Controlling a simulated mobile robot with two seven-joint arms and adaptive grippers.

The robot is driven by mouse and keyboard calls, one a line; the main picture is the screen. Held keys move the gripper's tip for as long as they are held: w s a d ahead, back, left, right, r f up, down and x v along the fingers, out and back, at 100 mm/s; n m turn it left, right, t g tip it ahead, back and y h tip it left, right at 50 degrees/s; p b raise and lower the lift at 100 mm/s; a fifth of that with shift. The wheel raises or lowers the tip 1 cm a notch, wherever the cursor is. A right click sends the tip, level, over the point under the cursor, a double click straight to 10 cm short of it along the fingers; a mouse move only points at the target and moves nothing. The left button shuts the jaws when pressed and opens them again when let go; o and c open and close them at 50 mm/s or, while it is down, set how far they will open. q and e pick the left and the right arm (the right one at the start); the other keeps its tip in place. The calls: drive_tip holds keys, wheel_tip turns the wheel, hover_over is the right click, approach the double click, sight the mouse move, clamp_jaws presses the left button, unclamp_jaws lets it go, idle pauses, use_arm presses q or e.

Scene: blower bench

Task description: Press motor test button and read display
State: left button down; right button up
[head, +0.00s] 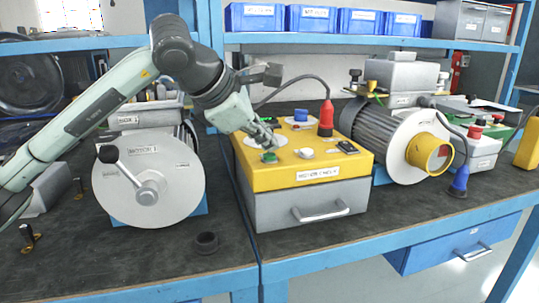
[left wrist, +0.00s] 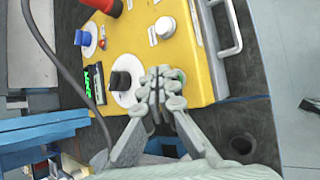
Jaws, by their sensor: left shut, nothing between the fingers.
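The motor check box (head: 312,178) has a yellow top and a grey drawer-like front, and stands mid-bench. A green button (head: 269,157) is at its front left corner; in the left wrist view the green button (left wrist: 180,75) is partly hidden behind my fingers. My left gripper (head: 266,145) is shut and empty, its fingertips right at the button; I cannot tell whether they touch it. In the left wrist view the gripper (left wrist: 160,84) points at the yellow panel. The display (left wrist: 94,84) shows green digits, sideways and too small to read. My right gripper is not in view.
A black knob (left wrist: 121,80) sits beside my fingers. The panel also has a white button (head: 305,153), a blue knob (head: 301,115) and a red plug (head: 326,118) with a cable. A disc-faced machine (head: 150,185) stands left, a grey motor (head: 385,135) right.

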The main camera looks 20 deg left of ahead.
sight(267, 156)
use_arm(q)
drive_tip(key=shift+f+b, duration=0.4)
drive_tip(key=shift+b, duration=0.05)
idle(0.3)
drive_tip(key=shift+r, duration=0.1)
idle(0.3)
drive_tip(key=shift+r+p, duration=0.4)
drive_tip(key=shift+r, duration=0.3)
drive_tip(key=shift+r, duration=0.1)
drive_tip(key=shift+r+p, duration=1.65)
drive_tip(key=shift+r, duration=0.8)
drive_tip(key=shift+f, duration=0.1)
